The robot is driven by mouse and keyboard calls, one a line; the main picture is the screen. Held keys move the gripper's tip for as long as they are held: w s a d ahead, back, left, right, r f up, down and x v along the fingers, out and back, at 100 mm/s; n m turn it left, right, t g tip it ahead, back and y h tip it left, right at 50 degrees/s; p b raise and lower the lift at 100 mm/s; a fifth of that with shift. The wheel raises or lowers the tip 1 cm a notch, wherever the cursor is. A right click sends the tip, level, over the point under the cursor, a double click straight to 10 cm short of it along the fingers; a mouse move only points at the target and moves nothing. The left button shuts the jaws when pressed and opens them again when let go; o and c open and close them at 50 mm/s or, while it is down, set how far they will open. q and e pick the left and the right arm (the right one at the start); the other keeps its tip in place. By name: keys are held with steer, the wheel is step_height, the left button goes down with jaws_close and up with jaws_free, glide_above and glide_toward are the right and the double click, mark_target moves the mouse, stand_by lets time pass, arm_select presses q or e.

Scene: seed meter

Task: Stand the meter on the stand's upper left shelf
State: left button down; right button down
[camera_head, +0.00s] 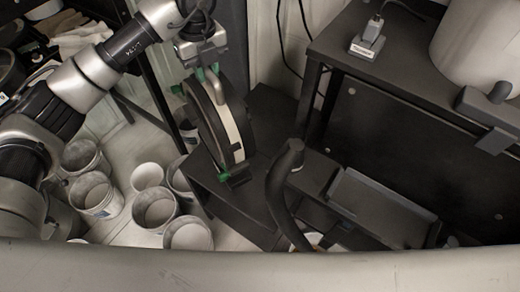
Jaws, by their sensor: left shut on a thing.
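The meter is a round, thick disc with a black face and a pale rim (232,122). It is upright, with small green parts at its top and bottom. My left gripper (208,74) is shut on the meter's top edge; its fingertips are partly hidden there. The meter's lower end is over or against the black stand's left shelf (258,202). I cannot tell whether it touches the shelf. My right gripper is not in view.
Several open buckets (156,208) stand on the floor left of the stand. A dark curved tube (284,190) rises in front of the shelf. A black table (385,62) with a large pale container (480,45) is at the right. A dark tray (380,203) lies below it.

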arm_select(q)
steer(key=n, duration=0.4)
steer(key=shift+w+d+n, duration=0.3)
steer(key=shift+w+n, duration=0.1)
steer(key=shift+f+p, duration=1.3)
steer(key=shift+f, duration=3.7)
steer(key=c, duration=1.2)
jaws_free()
steer(key=shift+s+f, duration=0.1)
steer(key=shift+f, duration=0.15)
steer(key=shift+c, duration=0.2)
steer(key=shift+o, duration=1.1)
steer(key=shift+s+r, duration=0.1)
steer(key=shift+s, duration=0.05)
steer(key=shift+r, duration=0.1)
